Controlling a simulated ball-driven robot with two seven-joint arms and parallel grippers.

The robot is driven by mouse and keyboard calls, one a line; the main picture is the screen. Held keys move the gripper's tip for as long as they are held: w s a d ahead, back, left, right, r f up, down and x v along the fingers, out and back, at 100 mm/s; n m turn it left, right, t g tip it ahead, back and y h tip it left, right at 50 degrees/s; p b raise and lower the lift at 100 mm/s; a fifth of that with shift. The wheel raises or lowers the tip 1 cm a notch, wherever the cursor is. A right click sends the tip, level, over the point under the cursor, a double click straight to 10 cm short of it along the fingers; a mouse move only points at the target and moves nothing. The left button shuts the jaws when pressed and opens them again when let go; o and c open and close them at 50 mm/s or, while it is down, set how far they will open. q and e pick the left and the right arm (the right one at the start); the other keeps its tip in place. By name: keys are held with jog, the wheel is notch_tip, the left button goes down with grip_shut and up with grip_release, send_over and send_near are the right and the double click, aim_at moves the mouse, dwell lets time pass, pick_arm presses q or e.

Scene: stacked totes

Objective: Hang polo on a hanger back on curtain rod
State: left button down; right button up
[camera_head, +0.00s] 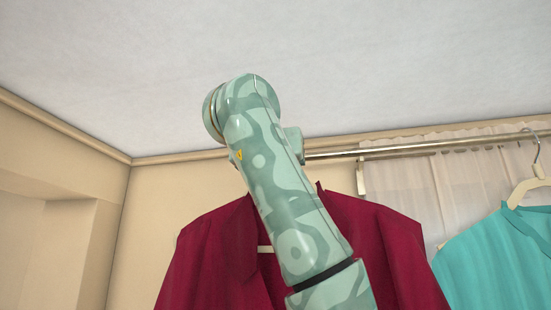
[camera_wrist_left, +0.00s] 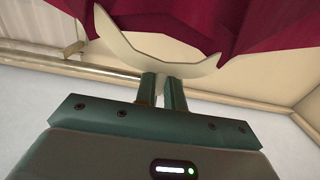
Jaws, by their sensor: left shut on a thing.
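A dark red polo (camera_head: 398,255) hangs on a white hanger in the middle of the head view, partly hidden behind my left arm. The polo (camera_wrist_left: 205,22) and the pale hanger (camera_wrist_left: 150,47) show from below in the left wrist view. My left gripper (camera_wrist_left: 163,88) is shut on the hanger at the middle of its curved body. Its fingers are hidden behind my arm in the head view. The metal curtain rod (camera_head: 430,148) runs from behind my arm to the right. The hanger's hook is hidden, so I cannot tell whether it touches the rod.
A teal garment (camera_head: 490,258) hangs on another white hanger (camera_head: 530,188) at the right, its hook at the rod. A sheer curtain (camera_head: 445,195) hangs behind. The rod shows bare between my arm and the teal garment's hook.

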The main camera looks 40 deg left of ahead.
pick_arm(q)
jog(key=w+a+f, duration=0.2)
jog(key=w+a, duration=0.1)
jog(key=w, duration=0.3)
jog(key=shift+f, duration=0.35)
jog(key=shift+a, duration=0.1)
dwell(0.4)
jog(key=c, duration=1.4)
grip_release()
jog(key=b+v, duration=0.5)
jog(key=v, duration=1.1)
jog(key=shift+s, duration=0.25)
